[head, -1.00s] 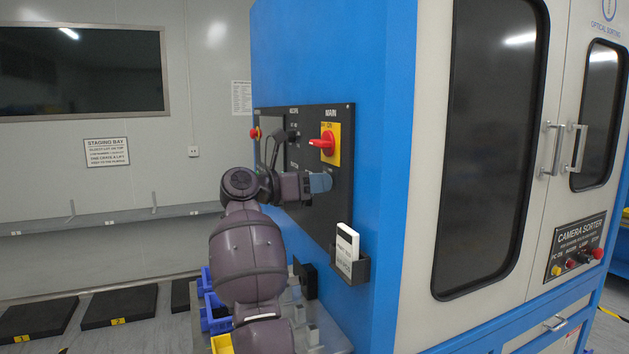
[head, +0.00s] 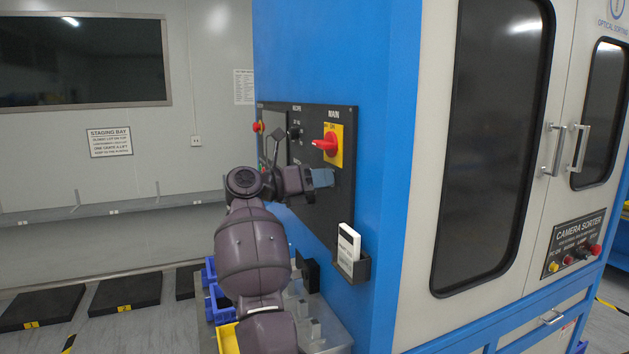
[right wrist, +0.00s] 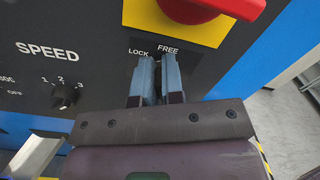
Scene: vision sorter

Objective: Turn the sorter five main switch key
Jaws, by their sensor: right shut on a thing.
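The black switch panel (head: 292,168) is on the side of the blue sorter cabinet (head: 346,60). The red MAIN rotary switch (head: 327,143), on a yellow plate, also shows at the top of the right wrist view (right wrist: 195,8); its handle points left in the head view. My right gripper (head: 326,177) is at the panel just below it. In the right wrist view its blue-grey fingers (right wrist: 157,70) are close together under the LOCK and FREE labels (right wrist: 153,50), shut on the key, which the fingers hide. My left gripper is out of view.
A SPEED knob (right wrist: 64,95) is left of the fingers. A holder with a white card (head: 348,245) juts from the cabinet below right of the gripper. Blue bins (head: 214,294) stand low beside my arm. Cabinet doors (head: 490,150) are at right.

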